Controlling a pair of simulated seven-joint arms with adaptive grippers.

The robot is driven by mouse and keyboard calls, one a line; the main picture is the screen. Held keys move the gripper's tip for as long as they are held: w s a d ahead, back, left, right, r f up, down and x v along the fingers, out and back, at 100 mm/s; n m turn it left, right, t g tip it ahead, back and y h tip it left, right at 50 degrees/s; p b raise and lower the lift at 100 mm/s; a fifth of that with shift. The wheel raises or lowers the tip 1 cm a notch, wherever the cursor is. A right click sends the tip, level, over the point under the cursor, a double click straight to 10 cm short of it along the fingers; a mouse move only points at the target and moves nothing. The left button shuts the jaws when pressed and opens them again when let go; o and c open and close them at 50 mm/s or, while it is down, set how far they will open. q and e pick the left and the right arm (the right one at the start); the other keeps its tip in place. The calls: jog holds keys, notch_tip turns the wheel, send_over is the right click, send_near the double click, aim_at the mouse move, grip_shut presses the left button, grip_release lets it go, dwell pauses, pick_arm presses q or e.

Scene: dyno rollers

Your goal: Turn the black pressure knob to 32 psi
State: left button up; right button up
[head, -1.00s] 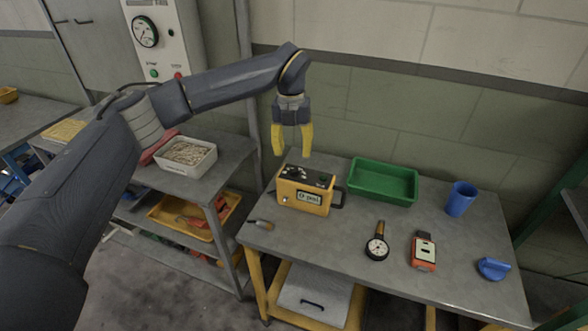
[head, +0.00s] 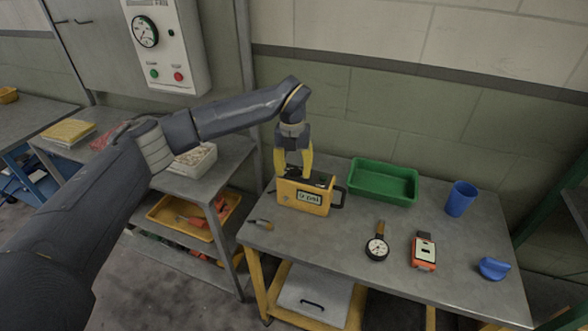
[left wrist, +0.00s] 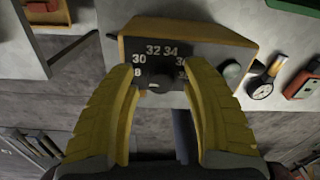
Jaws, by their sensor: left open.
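The yellow pressure box (head: 287,198) stands at the left of the workbench, with a small display (head: 309,198) on its front that seems to read 0 psi. In the left wrist view, the box (left wrist: 225,30) shows a dark dial plate with white numbers around 30, 32 and 34. The black knob (left wrist: 157,80) sits below these numbers with a small pale mark on it. My left gripper (head: 294,174) points down over the box top. Its open yellow fingers (left wrist: 158,78) are on either side of the knob; I cannot tell if they touch it. My right gripper is not in view.
A green tray (head: 383,198) stands right of the box, near the handle. A small tool (head: 259,223) lies in front of the box.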

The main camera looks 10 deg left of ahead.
pick_arm(q)
grip_shut()
jog(key=shift+m, duration=0.3)
jog(key=shift+r+m, duration=0.1)
jog(key=shift+m, duration=0.9)
jog(key=m, duration=0.4)
jog(key=shift+m, duration=0.3)
jog(key=m, duration=0.6)
jog(key=shift+m, duration=0.6)
grip_release()
